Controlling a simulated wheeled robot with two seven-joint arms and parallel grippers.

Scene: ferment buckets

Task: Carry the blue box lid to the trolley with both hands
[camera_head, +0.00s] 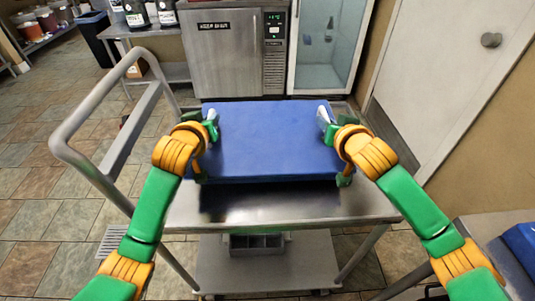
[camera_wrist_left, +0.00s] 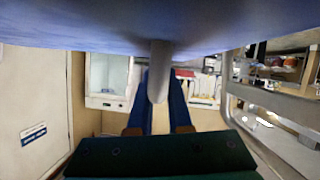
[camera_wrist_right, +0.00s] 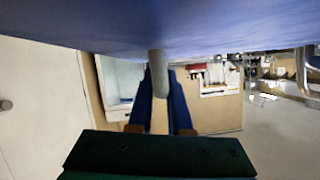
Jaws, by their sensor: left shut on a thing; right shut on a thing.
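The blue box lid (camera_head: 265,140) is level over the top shelf of the metal trolley (camera_head: 330,208). A dark patch shows on the shelf below its near edge; I cannot tell whether lid and shelf touch. My left gripper (camera_head: 211,127) is shut at the lid's left side, and my right gripper (camera_head: 326,119) at its right side. In the left wrist view the lid's blue surface (camera_wrist_left: 80,30) spans the top, and the fingers close around a grey peg-like grip (camera_wrist_left: 158,75). The right wrist view shows the lid (camera_wrist_right: 70,25) and a similar grip (camera_wrist_right: 158,75).
The trolley's push handle (camera_head: 82,160) rises at the left. A lower shelf holds a grey divided tray (camera_head: 257,243). Behind stand a steel appliance (camera_head: 225,60) and a glass-door cabinet (camera_head: 328,50). A white door (camera_head: 455,75) is at the right. A steel table (camera_head: 490,228) stands at lower right.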

